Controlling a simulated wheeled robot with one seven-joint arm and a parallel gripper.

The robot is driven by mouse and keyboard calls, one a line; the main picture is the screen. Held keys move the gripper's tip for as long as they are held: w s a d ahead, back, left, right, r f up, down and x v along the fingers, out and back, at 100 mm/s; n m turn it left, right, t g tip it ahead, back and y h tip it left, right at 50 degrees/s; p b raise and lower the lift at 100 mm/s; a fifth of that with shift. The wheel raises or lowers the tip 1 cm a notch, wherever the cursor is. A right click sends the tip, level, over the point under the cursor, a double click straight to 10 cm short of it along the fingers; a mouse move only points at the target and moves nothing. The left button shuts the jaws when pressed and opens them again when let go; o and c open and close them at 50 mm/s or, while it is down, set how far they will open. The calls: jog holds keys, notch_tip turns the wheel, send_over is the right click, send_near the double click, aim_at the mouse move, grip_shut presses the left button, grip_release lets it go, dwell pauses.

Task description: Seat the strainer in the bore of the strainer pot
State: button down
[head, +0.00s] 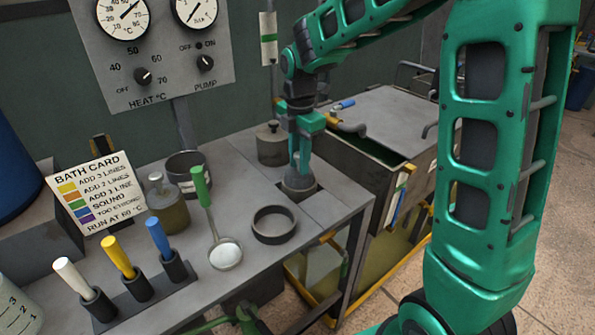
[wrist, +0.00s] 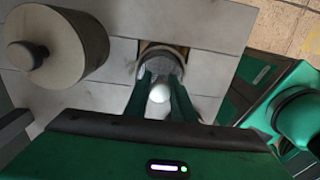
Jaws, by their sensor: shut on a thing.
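My gripper (head: 300,164) points down at the bench and is shut on the strainer (head: 299,184), a grey round piece. In the wrist view the fingers (wrist: 161,98) close around its pale knob, and its grey mesh-like body (wrist: 160,66) shows beyond them. The strainer is at a dark square opening (head: 315,196) in the bench top; the opening's brownish edge also shows in the wrist view (wrist: 150,46). The strainer covers most of the opening, so the bore of the strainer pot is hidden. I cannot tell how deep the strainer sits.
A lidded grey pot (head: 271,146) stands close behind-left of the opening. A dark ring (head: 273,238) and a green-handled ladle (head: 202,190) lie in front-left. A metal tank (head: 385,120) with fittings adjoins on the right. Coloured handles stand in a rack (head: 140,300) at front left.

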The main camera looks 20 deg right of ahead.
jog(key=shift+f, duration=1.7)
jog(key=c, duration=1.5)
grip_release()
jog(key=shift+f, duration=0.1)
notch_tip(320, 180, up, 12)
jog(key=shift+r, duration=0.1)
